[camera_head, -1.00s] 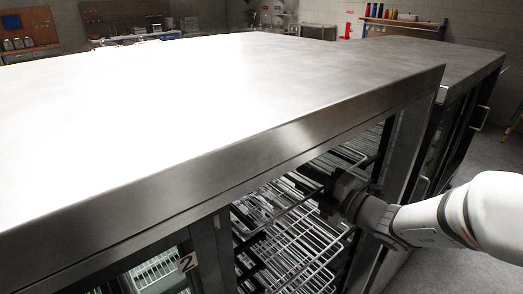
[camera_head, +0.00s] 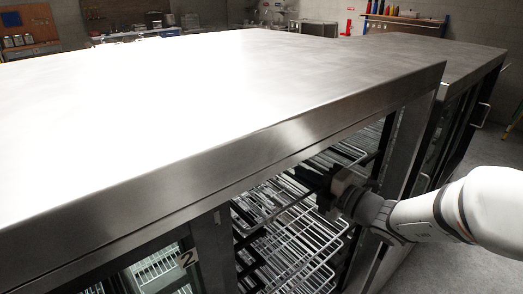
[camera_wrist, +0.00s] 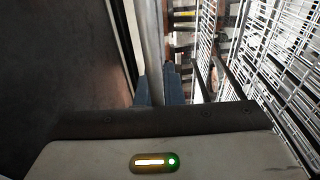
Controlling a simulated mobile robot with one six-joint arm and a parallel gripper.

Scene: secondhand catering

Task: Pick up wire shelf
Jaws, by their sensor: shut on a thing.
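The wire shelf (camera_head: 278,226) is a bright metal grid inside the open front of the steel cabinet, below its worktop. My gripper (camera_head: 322,190) is at the shelf's front edge under the worktop's rim, and its fingertips are dark and hard to make out there. In the wrist view my gripper (camera_wrist: 158,85) has its two blue-grey fingers closed on either side of a pale grey bar, which looks like the shelf's front rail. Wire grids (camera_wrist: 285,50) show to the right of the fingers. The far end of the shelf is hidden by the worktop.
The steel worktop (camera_head: 200,110) overhangs close above my gripper. More wire shelves lie inside. Open floor (camera_head: 470,265) is at the right.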

